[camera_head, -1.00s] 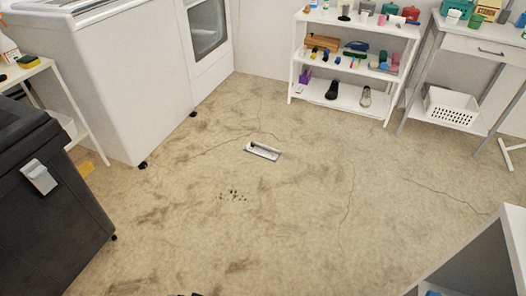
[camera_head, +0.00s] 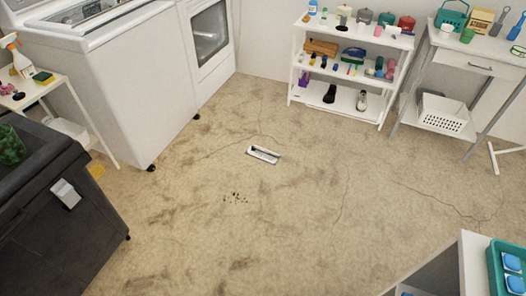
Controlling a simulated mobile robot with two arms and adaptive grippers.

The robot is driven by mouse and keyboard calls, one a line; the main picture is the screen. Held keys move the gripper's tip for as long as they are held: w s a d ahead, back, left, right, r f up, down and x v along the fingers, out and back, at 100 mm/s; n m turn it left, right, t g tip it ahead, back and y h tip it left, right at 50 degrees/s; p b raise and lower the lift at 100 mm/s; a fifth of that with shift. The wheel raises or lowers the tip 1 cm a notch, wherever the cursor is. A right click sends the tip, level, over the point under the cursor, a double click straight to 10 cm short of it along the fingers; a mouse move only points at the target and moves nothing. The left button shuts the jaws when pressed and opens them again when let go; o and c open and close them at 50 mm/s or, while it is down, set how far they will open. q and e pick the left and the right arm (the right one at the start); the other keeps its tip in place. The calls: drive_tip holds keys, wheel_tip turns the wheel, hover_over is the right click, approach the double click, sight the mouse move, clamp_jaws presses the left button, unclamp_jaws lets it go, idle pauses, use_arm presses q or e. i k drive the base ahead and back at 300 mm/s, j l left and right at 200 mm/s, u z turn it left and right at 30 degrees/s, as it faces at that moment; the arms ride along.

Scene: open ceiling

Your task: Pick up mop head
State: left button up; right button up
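A flat, pale rectangular piece that looks like the mop head (camera_head: 263,155) lies on the floor near the middle of the view. It has a dark strip along its top and sits slightly tilted in the picture. Nothing touches it. Neither of my grippers shows in the head view, so their state is hidden.
A white washer (camera_head: 115,85) and a dark bin (camera_head: 50,215) stand on the left. A white shelf (camera_head: 345,105) with bottles and shoes and a side table (camera_head: 465,70) stand at the back.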

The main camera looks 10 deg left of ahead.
sight(272, 158)
drive_tip(key=i, duration=0.75)
drive_tip(key=i+l+u, duration=0.1)
drive_tip(key=i, duration=0.6)
